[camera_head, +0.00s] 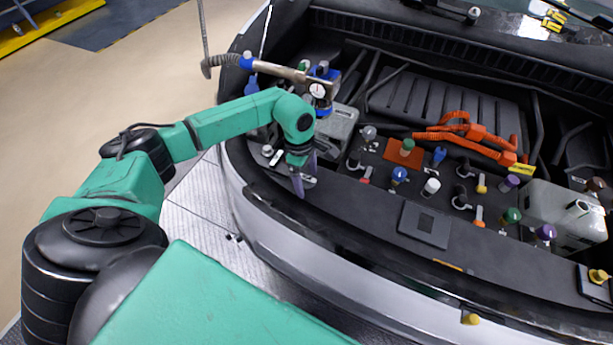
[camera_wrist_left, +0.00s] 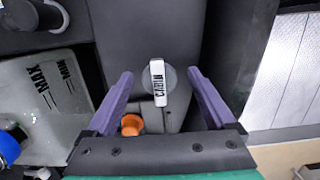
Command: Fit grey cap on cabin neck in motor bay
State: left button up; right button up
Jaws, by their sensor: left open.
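The grey cap (camera_wrist_left: 172,79) shows in the left wrist view as a round grey disc with a white bar lettered CABIN. It sits over a dark grey surface, between and just beyond my fingertips. My left gripper (camera_wrist_left: 160,75) has its two purple fingers spread either side of it, with nothing held. In the head view my left gripper (camera_head: 305,178) points down at the left front of the motor bay. My right gripper is out of view.
An orange round piece (camera_wrist_left: 131,125) lies close to the left finger. A translucent tank marked MAX and MIN (camera_wrist_left: 42,100) is at left. A hose nozzle (camera_head: 318,92) hangs behind my wrist. Several coloured caps (camera_head: 399,174) fill the bay to the right. A flat dark panel (camera_head: 424,225) lies in front.

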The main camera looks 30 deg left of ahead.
pick_arm(q)
grip_shut()
